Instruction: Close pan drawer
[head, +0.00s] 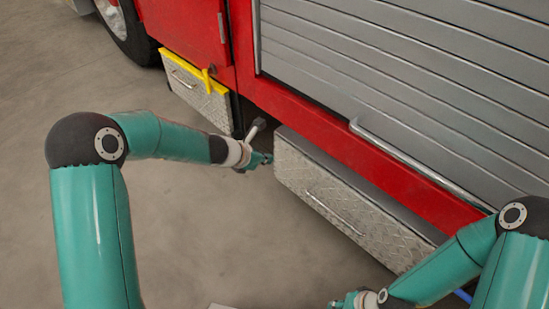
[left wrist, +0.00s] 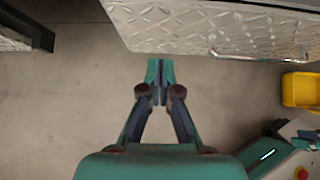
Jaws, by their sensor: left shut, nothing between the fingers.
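The pan drawer (head: 300,178) is a diamond-plate metal box low on the red truck's side, with a thin bar handle (head: 335,212) on its front. It stands out from the truck, and a strip of its grey top shows. My left gripper (head: 266,158) is shut and empty, close to the drawer's left end; contact cannot be told. In the left wrist view the shut fingertips (left wrist: 159,70) are over bare floor, below the drawer front (left wrist: 215,28). My right gripper (head: 345,301) is at the bottom edge, partly cut off; its jaws are unclear.
Another diamond-plate box (head: 195,92) with a yellow top edge is further left on the truck. A grey roller shutter (head: 400,70) and long rail are above the drawer. A yellow bin (left wrist: 301,90) shows at right in the left wrist view.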

